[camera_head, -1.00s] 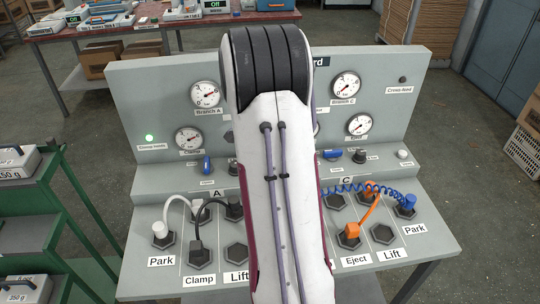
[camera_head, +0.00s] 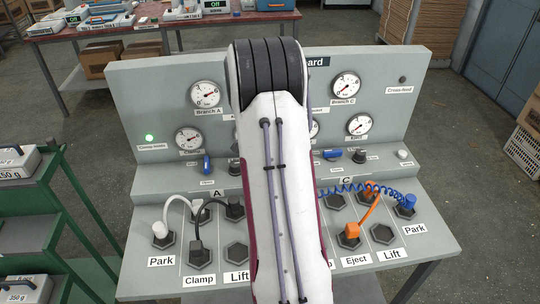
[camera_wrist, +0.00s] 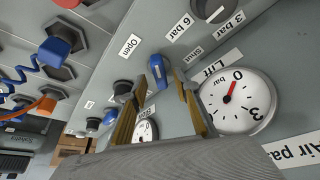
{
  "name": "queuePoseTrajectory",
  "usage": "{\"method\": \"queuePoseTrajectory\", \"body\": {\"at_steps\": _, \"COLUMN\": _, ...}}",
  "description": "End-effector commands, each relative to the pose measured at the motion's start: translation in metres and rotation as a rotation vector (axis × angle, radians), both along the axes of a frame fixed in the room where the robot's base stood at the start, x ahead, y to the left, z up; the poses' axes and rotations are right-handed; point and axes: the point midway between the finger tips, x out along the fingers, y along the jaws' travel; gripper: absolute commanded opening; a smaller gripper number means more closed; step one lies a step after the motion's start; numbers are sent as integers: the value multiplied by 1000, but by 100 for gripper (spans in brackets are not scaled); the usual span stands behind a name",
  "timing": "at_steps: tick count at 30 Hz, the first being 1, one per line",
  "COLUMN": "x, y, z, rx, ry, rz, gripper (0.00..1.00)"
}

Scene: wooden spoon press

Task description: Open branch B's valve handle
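In the wrist view a blue valve handle (camera_wrist: 157,72) stands on the grey panel, with an "Open" label (camera_wrist: 130,45) on its left and a "Shut" label (camera_wrist: 195,55) on its right. I cannot read a branch letter beside it. My gripper (camera_wrist: 160,83) is open, with its yellowish fingers to either side of the handle in the picture. I cannot tell whether either finger touches it. The Lift gauge (camera_wrist: 236,102) has its needle near 0. In the head view my arm hides the middle branch, its handle and my gripper.
The head view shows a blue handle (camera_head: 207,165) on branch A and another (camera_head: 332,155) on branch C. Hoses, including an orange plug (camera_head: 349,233) and a blue coiled hose (camera_head: 345,188), lie on the bench's sloped front. Black knobs (camera_wrist: 122,88) stand close to my fingers.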

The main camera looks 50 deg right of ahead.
Motion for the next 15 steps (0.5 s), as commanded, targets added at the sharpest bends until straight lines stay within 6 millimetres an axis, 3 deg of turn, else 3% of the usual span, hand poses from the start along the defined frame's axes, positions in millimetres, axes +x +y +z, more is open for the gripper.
{"method": "queuePoseTrajectory", "body": {"at_steps": 6, "x": 1, "y": -6, "z": -15, "rx": 0, "ry": 0, "rz": 0, "gripper": 31}}
{"method": "queuePoseTrajectory", "body": {"at_steps": 15, "x": 1, "y": -8, "z": -19, "rx": 0, "ry": -1, "rz": 0, "gripper": 31}}
